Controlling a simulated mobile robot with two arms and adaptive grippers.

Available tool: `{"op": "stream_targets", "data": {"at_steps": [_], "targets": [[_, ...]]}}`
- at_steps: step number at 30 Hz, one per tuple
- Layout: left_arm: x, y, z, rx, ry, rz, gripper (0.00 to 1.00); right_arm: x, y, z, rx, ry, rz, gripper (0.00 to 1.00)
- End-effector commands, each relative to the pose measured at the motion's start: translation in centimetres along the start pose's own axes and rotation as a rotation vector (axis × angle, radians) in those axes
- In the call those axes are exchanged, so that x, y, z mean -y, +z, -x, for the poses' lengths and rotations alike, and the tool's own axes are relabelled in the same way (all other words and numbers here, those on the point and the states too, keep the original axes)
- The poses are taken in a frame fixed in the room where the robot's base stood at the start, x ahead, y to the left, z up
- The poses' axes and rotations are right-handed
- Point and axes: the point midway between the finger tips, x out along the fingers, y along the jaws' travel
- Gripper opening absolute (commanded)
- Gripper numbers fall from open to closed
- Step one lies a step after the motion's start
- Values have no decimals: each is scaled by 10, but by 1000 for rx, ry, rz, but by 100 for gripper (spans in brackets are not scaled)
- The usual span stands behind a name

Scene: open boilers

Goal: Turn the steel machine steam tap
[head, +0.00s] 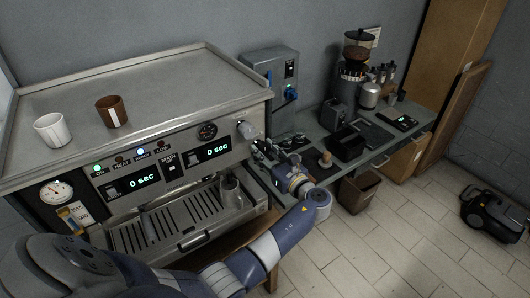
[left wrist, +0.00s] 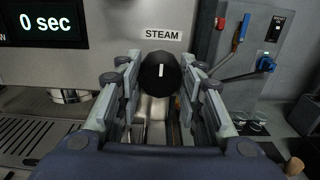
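The steel machine (head: 180,150) stands at the left of the head view, with displays reading "0 sec". Its black round steam tap (left wrist: 160,72) has an upright white mark and sits under a "STEAM" label in the left wrist view. My left gripper (head: 262,149) is at the right end of the machine's front. In the left wrist view my left gripper (left wrist: 161,88) is open, one finger on each side of the tap, with gaps showing. I cannot tell how deep the tap lies between the fingertips. My right gripper is not in view.
A white cup (head: 52,131) and a brown cup (head: 112,111) stand on the machine's top. A steel jug (head: 231,193) is on the drip tray near my left arm. Right of the machine are a grey wall box (head: 270,75) and a counter (head: 413,122) with a grinder (head: 354,65).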

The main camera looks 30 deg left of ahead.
Motion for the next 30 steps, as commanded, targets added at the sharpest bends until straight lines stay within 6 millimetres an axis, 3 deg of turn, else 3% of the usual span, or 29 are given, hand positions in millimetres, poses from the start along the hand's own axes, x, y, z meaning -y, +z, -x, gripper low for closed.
{"op": "stream_targets", "data": {"at_steps": [14,30], "targets": [[0,-1,0,1,0,71,11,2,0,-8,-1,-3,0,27],[1,-4,0,2,0,517,11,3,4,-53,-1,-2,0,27]]}}
